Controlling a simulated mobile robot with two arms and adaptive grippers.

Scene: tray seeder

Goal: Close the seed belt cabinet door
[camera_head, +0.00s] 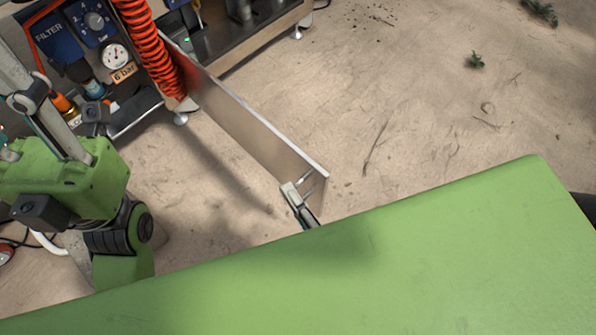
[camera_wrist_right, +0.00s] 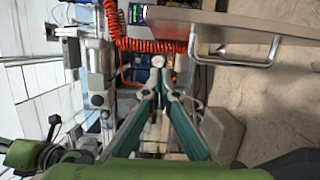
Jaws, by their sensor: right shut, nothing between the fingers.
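The cabinet door (camera_head: 255,128) is a thin grey-beige panel. It stands swung open, reaching out from the cabinet over the floor. Its metal bar handle (camera_head: 314,182) is near the free end. The door edge (camera_wrist_right: 225,22) and the U-shaped handle (camera_wrist_right: 235,60) show at the upper right in the right wrist view. My right gripper (camera_head: 289,188) is beside the handle, on the handle side of the door. In the wrist view its fingertips (camera_wrist_right: 158,64) meet, empty, left of the handle with a gap. My left arm is at the left; its fingertips cannot be made out.
The cabinet has a coiled orange hose (camera_head: 148,45), a pressure gauge (camera_head: 116,56) and a blue filter panel (camera_head: 55,40) beside the door's hinge end. The floor (camera_head: 420,110) right of the door is mostly clear, with a small green plant scrap (camera_head: 475,61).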

